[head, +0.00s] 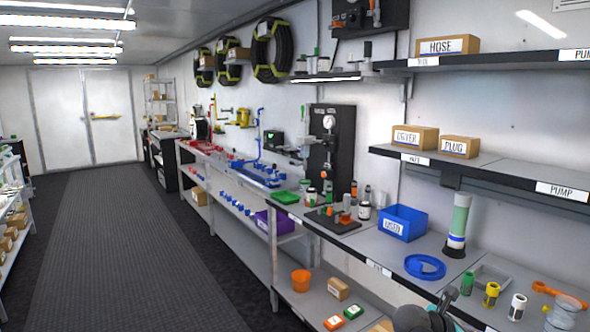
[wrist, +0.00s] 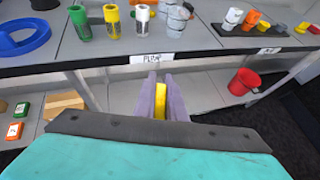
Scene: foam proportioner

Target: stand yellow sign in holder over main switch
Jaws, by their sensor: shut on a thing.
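In the head view only part of my arm's end shows at the bottom edge, and the sign is not visible there. I cannot make out the holder or the main switch in either view.
The bench on the right carries a blue bin (head: 402,222), a blue ring (head: 425,267), a green-and-white cylinder (head: 459,222) and several small bottles. Boxes stand on the wall shelves above. A red bucket (wrist: 243,83) stands below bench level. The dark aisle floor (head: 120,250) is clear.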

